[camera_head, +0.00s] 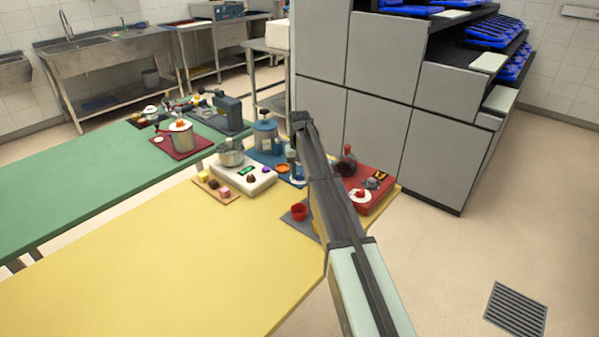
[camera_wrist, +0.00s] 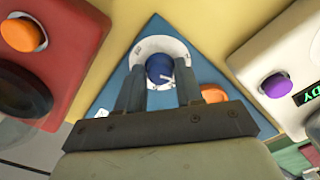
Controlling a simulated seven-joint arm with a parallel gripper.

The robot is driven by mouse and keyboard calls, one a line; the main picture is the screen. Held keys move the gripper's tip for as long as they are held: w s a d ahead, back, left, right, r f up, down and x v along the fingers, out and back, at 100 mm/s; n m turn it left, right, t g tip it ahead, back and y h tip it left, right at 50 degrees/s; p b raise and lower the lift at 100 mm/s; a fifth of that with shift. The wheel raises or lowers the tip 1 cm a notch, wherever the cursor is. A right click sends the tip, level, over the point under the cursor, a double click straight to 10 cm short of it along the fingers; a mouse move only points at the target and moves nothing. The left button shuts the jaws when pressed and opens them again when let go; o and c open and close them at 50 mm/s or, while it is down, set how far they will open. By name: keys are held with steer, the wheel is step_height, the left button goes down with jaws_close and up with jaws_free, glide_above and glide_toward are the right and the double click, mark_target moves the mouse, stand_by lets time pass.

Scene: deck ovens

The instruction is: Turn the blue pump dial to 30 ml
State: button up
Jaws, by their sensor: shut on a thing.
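In the wrist view the blue dial (camera_wrist: 159,66) is a round knob with a white pointer mark. It sits on a pale scale plate (camera_wrist: 177,46) on a blue triangular base (camera_wrist: 122,68). My gripper (camera_wrist: 160,72) has one finger on each side of the dial and is shut on it. The scale marks are too small to read, so the setting cannot be told. In the head view the blue base (camera_head: 262,158) stands at the table's far end, with a blue-grey vessel (camera_head: 265,136). My arm hides part of this area, and the dial cannot be made out there.
An orange piece (camera_wrist: 213,92) is close right of the fingers. A red unit with an orange button (camera_wrist: 22,33) is left, and a white unit with a purple knob (camera_wrist: 276,85) right. The yellow table (camera_head: 170,260) is clear in front.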

mark_target(300, 174)
steer(key=o, duration=1)
step_height(300, 174, up, 14)
steer(key=shift+f, duration=0.1)
